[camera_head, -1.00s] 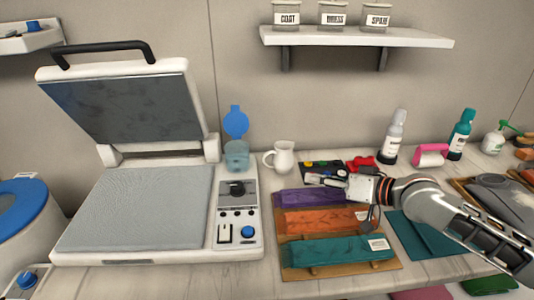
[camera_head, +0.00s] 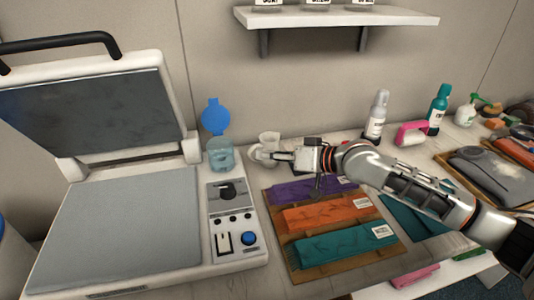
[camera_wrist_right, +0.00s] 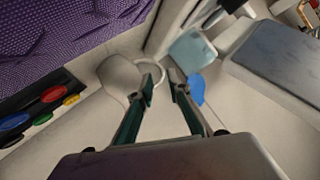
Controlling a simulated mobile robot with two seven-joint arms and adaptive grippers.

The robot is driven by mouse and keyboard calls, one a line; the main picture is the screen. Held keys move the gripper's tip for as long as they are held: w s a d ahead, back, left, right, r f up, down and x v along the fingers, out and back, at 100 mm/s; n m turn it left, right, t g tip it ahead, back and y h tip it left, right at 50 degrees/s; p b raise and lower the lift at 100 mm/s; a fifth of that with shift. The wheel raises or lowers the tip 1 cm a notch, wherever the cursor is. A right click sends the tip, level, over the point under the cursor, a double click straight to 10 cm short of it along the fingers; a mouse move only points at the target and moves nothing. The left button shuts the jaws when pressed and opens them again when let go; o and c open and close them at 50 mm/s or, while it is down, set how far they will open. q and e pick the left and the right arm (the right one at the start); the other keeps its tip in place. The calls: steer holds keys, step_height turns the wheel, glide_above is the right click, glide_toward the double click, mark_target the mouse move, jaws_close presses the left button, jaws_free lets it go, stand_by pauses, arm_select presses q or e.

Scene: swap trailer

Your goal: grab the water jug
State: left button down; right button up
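The water jug, a small cream pitcher (camera_head: 269,140), stands upright on the counter just right of the heat press. In the right wrist view the jug (camera_wrist_right: 118,78) lies beyond my fingers, with its looped handle toward them. My right gripper (camera_head: 262,155) is at the jug's near side and partly covers it. In the wrist view its two fingers (camera_wrist_right: 163,86) are apart, with the handle's loop close to the tips. I cannot tell whether they touch it. My left gripper is not in view.
A heat press (camera_head: 130,225) with a raised lid fills the left. A clear blue jar (camera_head: 220,156) with an upright blue lid stands close left of the jug. Folded cloths (camera_head: 325,213) lie on a wooden board in front. A bottle (camera_head: 376,115) stands behind right.

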steer(key=x, duration=0.4)
steer(key=shift+w+a+r, duration=0.1)
steer(key=shift+w+r, duration=0.1)
steer(key=shift+w, duration=0.1)
jaws_close()
steer(key=shift+r, duration=0.1)
steer(key=shift+r, duration=0.1)
